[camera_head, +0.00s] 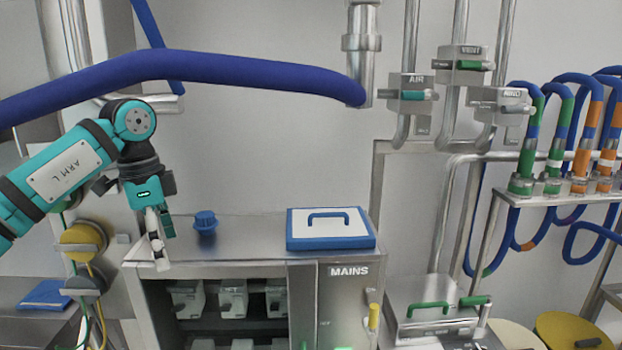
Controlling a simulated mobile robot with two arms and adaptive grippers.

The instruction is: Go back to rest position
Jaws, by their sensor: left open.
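My left gripper (160,238) hangs at the end of my teal and black arm marked "ARM L", which comes in from the left. Its fingers point down over the left end of a steel cabinet top (262,236). The fingers are open, with nothing seen between them. A small blue knobbed cap (205,221) sits on the cabinet top, just right of the gripper and apart from it. A white lid with a blue rim and blue handle (329,229) lies on the right of the same top. My right gripper is not in view.
A thick blue hose (220,68) crosses above my left arm. The cabinet front reads "MAINS" (349,271), with white bins (232,299) on its shelf. Steel pipes and valve boxes (465,64) stand at right, beside a rack of coloured hoses (560,190). A green-handled steel box (432,309) is lower right.

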